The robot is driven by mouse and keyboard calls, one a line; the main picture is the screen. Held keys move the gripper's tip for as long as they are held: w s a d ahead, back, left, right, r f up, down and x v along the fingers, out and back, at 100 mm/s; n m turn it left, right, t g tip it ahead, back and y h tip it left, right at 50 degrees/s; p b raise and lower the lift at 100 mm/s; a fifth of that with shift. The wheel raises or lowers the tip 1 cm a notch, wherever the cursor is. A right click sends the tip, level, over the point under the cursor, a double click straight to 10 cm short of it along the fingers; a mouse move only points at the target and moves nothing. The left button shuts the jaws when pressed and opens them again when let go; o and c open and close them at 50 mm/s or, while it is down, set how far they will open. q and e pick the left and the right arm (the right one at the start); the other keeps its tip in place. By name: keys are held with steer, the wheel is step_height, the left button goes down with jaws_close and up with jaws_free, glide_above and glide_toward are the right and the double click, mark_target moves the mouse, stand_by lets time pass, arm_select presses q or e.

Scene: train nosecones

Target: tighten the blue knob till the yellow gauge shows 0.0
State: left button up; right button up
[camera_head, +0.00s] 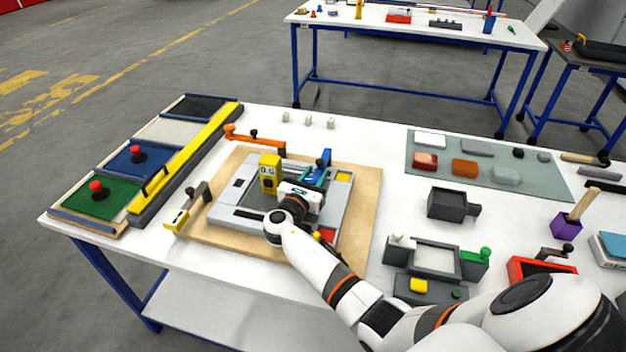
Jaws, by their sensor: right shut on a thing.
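The yellow gauge (268,175) stands upright on the grey fixture (231,208), left of my right gripper. Its small dark display appears to read 0.0, but the last digit is too small to be sure. My right gripper (311,184) reaches in over the fixture from the lower right and is shut at the blue knob. The white gripper body hides most of the knob and the contact. A blue upright part (324,159) and a teal bar show just behind the gripper. My left gripper is out of view.
The fixture lies on a wooden board (366,205). An orange clamp (255,140) is behind it and a yellow-tipped clamp (178,219) at its left. A long yellow rail (190,155) and coloured trays are further left. Grey boxes and tools fill the right side.

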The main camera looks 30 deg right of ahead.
steer(key=shift+s+m+g+h+b, duration=0.2)
steer(key=shift+m+g+h+b, duration=0.85)
steer(key=shift+m+g, duration=0.75)
steer(key=shift+s+g, duration=0.1)
steer(key=shift+g, duration=0.5)
steer(key=o, duration=0.9)
steer(key=shift+d, duration=0.1)
steer(key=shift+o, duration=0.2)
steer(key=b+v, duration=0.2)
steer(key=v, duration=0.9)
steer(key=shift+f, duration=0.1)
steer(key=shift+a+b, duration=0.3)
steer(key=shift+a, duration=0.2)
